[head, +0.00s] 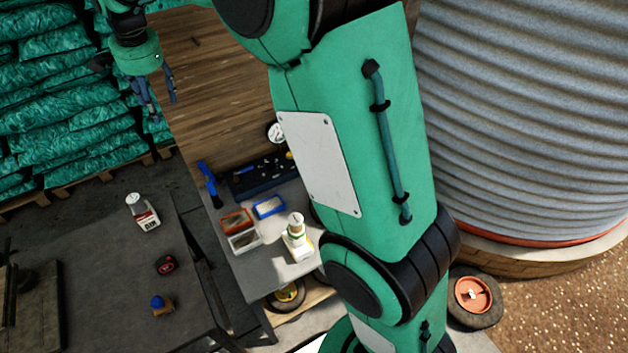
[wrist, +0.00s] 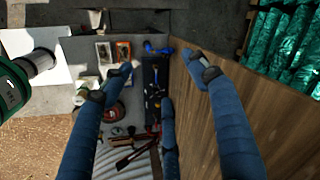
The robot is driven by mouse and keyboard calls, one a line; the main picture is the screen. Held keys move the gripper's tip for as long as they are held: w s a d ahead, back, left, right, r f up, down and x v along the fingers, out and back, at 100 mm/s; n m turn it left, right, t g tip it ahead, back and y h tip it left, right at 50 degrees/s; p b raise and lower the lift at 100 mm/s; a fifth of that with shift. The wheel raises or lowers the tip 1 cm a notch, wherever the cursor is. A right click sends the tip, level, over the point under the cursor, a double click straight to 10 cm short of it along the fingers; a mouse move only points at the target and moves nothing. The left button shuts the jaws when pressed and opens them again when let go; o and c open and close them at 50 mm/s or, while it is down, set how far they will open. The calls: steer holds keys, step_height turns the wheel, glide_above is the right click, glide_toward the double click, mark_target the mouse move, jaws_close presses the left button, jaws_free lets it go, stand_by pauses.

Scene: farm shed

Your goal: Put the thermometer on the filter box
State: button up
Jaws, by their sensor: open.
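My gripper (head: 162,105) hangs at the upper left in the head view, with its fingers apart and nothing between them. In the wrist view the spread blue fingers (wrist: 166,82) reach over the workbench. A small round white dial (head: 276,132), possibly the thermometer, stands at the back of the workbench near the wooden wall, right of my gripper. I cannot make it out in the wrist view. Small boxes lie on the bench: orange-rimmed (head: 236,220), blue-rimmed (head: 269,207) and pale (head: 244,241). I cannot tell which thing is the filter box.
A black tool tray (head: 257,178) lies along the wall, with a blue tool (head: 209,182) at its left. A white bottle (head: 297,243) stands at the bench front. The dark left table holds a red-labelled container (head: 142,212) and a tape measure (head: 165,264). Green sacks (head: 60,95) are stacked behind.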

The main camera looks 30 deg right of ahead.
steer(key=s+d+r+n+t, duration=0.1)
steer(key=s+d+r+n, duration=0.15)
steer(key=s+d, duration=0.4)
steer(key=s+d+r+n, duration=0.1)
steer(key=s+d+r, duration=0.2)
steer(key=s, duration=0.6)
steer(key=s+d+r+n+t, duration=0.1)
steer(key=s+d+r, duration=0.25)
steer(key=s, duration=0.35)
steer(key=s+d+f+n, duration=0.2)
steer(key=s+d+f, duration=0.1)
steer(key=s, duration=0.8)
steer(key=s+d+f+n+t, duration=0.1)
steer(key=s+d+f, duration=0.3)
steer(key=s, duration=0.7)
steer(key=shift+s+d+n+h, duration=0.3)
steer(key=shift+s+d+n, duration=0.05)
steer(key=shift+n, duration=0.5)
steer(key=shift+f, duration=0.15)
step_height(320, 180, down, 3)
steer(key=b, duration=0.3)
steer(key=shift+f+b, duration=0.15)
steer(key=shift+b, duration=0.15)
